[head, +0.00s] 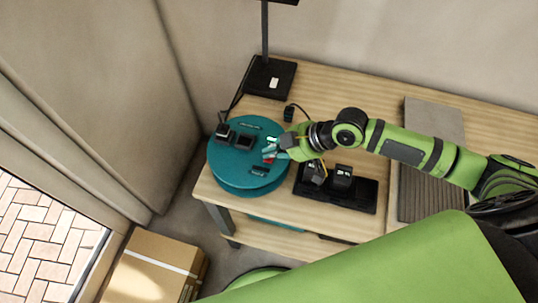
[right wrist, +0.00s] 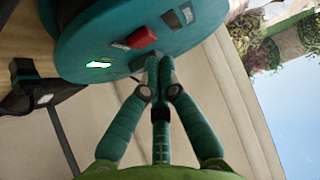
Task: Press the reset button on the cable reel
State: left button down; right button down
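The cable reel (head: 235,178) is a round teal drum lying at the left end of the wooden table. Its top face carries dark sockets and a small red button (head: 268,156). In the right wrist view the reel (right wrist: 85,22) fills the upper left, with the red button (right wrist: 134,38) raised on its face beside a lit green-white patch. My right gripper (head: 273,150) is over the reel's right part, close to the button. In the wrist view its fingertips (right wrist: 155,62) meet with nothing between them, just below and right of the button; contact cannot be told. My left gripper is not in view.
A black lamp base (head: 270,78) stands behind the reel, with a small black plug (head: 289,113) nearby. A black tray (head: 362,194) with dark devices lies right of the reel. Grey boards (head: 434,118) lie further right. A cardboard box (head: 153,268) stands on the floor.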

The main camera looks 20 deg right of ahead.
aim_at(272, 160)
notch_tip(272, 160, up, 5)
jog(key=p, duration=0.4)
jog(key=shift+f, duration=0.1)
dwell(0.7)
